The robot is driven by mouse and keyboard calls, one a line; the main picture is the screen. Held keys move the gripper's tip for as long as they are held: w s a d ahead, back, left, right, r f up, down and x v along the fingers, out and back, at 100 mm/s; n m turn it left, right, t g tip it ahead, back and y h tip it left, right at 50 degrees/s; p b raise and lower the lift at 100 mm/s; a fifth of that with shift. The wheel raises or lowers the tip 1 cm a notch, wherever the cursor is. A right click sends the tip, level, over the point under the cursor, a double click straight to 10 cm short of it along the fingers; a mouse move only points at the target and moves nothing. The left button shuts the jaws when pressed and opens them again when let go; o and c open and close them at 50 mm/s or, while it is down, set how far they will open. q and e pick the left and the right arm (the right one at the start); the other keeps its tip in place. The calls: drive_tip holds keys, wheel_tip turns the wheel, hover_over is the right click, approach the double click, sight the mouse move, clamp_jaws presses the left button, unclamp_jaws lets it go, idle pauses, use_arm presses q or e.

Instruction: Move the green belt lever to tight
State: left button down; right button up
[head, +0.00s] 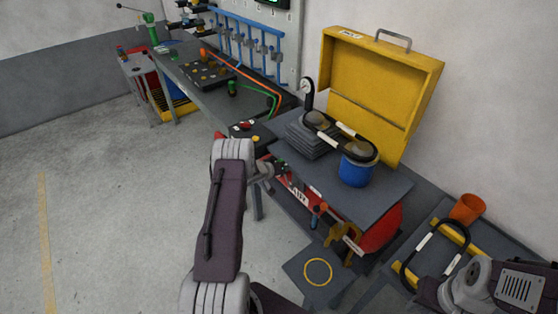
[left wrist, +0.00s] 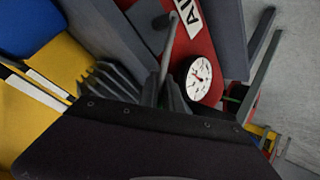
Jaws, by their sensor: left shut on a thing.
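In the head view my left arm reaches forward from the bottom, and its gripper (head: 268,170) is at the front edge of the near table, by the red tank's white label. In the left wrist view the gripper's ribbed grey fingers (left wrist: 140,85) are shut at a thin grey rod (left wrist: 169,50) with a rounded end. The rod stands in front of a red surface (left wrist: 190,52). Its lower part is hidden by the fingers. I cannot tell whether this rod is the green belt lever, as no green shows on it.
A white round gauge (left wrist: 199,78) is close to the fingers. A long bench (head: 205,100) runs behind. The floor at left is clear.

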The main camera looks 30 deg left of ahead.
use_arm(q)
drive_tip(key=shift+w+a+r, duration=0.2)
drive_tip(key=shift+r, duration=0.1)
drive_tip(key=c, duration=1.6)
unclamp_jaws()
drive_tip(key=shift+o, duration=0.4)
drive_tip(key=shift+a+f, duration=0.1)
drive_tip(key=shift+f, duration=0.05)
drive_tip(key=v, duration=0.9)
